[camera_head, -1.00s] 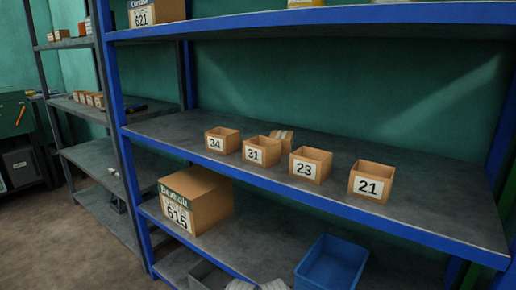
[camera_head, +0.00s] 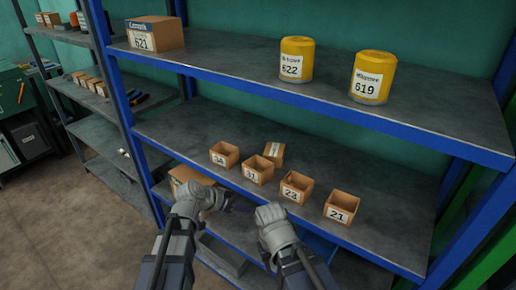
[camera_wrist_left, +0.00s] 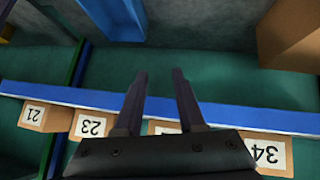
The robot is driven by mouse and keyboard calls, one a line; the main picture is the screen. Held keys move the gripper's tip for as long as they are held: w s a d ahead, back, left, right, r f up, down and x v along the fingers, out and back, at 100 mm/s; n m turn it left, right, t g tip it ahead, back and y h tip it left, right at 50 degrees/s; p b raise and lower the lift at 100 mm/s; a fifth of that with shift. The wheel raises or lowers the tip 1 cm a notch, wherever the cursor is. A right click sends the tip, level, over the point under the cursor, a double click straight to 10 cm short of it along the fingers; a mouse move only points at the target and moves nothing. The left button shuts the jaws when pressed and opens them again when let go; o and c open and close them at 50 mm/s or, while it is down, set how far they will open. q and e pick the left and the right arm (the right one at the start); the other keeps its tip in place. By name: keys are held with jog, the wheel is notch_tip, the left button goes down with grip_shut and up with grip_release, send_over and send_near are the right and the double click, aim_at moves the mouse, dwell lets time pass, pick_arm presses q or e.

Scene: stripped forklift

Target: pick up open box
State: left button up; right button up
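Small open cardboard boxes stand in a row on the middle shelf in the head view: box 34 (camera_head: 224,155), box 31 (camera_head: 258,169), box 23 (camera_head: 296,187) and box 21 (camera_head: 341,207). My left gripper (camera_head: 229,204) is in front of and below that shelf's front edge. In the left wrist view its two fingers (camera_wrist_left: 160,75) are apart with nothing between them. That view shows box 21 (camera_wrist_left: 42,116), box 23 (camera_wrist_left: 92,125) and box 34 (camera_wrist_left: 268,154) upside down; the gripper covers much of box 31. My right gripper (camera_head: 268,213) is in front of the shelf; its fingers are hidden.
The middle shelf's blue front edge (camera_head: 365,250) lies between my grippers and the boxes. A small carton (camera_head: 274,151) sits behind box 31. Carton 621 (camera_head: 155,34) and yellow cans 622 (camera_head: 296,60) and 619 (camera_head: 372,77) stand above. A larger carton (camera_head: 188,178) below is partly hidden.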

pick_arm(q)
jog(key=w+a+r+t+h+p, duration=0.1)
jog(key=w+r+t+p, duration=0.15)
jog(key=r, duration=0.55)
jog(key=m+t+h, duration=0.1)
jog(key=t, duration=0.2)
send_near(249, 159)
jog(key=shift+w+d+f+g+p, duration=0.15)
jog(key=shift+w+d+p, duration=0.1)
jog(key=shift+w, duration=0.35)
jog(key=shift+w+d+r+g+p, duration=0.1)
jog(key=shift+w+d, duration=0.15)
jog(key=shift+w, duration=0.35)
jog(key=shift+s+f+b+x, duration=0.15)
jog(key=shift+b+x, duration=0.7)
jog(key=shift+x, duration=1.15)
jog(key=shift+s+f+b+x, duration=0.1)
jog(key=shift+b+x, duration=0.75)
jog(key=shift+x, duration=1.2)
pick_arm(e)
notch_tip(249, 159, up, 2)
pick_arm(q)
grip_shut()
